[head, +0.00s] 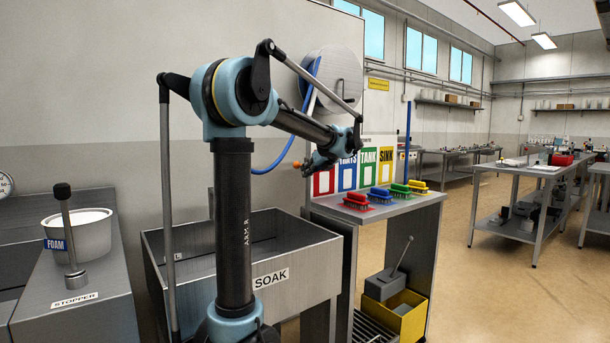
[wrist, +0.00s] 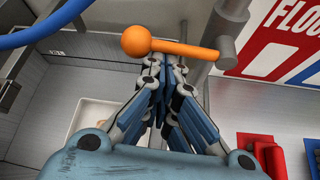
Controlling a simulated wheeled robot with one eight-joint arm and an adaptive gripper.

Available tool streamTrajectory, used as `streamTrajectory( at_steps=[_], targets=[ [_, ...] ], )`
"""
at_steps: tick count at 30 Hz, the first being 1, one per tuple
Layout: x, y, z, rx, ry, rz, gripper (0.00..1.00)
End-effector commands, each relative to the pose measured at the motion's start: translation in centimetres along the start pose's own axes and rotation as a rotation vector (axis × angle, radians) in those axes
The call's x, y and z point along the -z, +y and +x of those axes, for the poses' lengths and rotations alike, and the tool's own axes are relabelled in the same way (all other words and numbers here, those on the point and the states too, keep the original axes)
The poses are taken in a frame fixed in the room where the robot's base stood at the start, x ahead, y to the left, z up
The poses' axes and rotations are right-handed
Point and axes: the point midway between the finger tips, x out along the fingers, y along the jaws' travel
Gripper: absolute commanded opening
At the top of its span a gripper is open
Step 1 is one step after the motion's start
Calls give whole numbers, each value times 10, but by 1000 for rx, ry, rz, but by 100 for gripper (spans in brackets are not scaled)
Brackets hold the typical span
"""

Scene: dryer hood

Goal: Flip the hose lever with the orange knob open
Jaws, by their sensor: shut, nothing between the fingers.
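The hose lever (wrist: 185,48) is an orange bar with a round orange knob (wrist: 136,41) at its left end. Its right end meets a grey cylindrical fitting (wrist: 227,50) in the wrist view. My gripper (wrist: 166,62) is shut and empty, its fingertips right by the lever's middle, just right of the knob. I cannot tell whether they touch it. In the head view the knob (head: 296,164) shows as a small orange spot left of my gripper (head: 312,164); the rest of the lever is hard to make out there.
A blue hose (head: 284,152) hangs from the round reel (head: 335,78) on the wall. The metal SOAK sink (head: 310,275) lies below. Several coloured brushes (head: 357,198) stand on the shelf (head: 415,207) at the right, under coloured signs (head: 368,168).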

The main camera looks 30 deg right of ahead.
Motion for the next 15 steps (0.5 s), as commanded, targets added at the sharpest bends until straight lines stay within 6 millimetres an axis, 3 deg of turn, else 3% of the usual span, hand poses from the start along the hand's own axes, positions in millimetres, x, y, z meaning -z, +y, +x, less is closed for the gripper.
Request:
streamTrajectory(
  at_steps=[15],
  targets=[
    [-22, 1, -13, -204, -1, 345, 0]
  ],
)
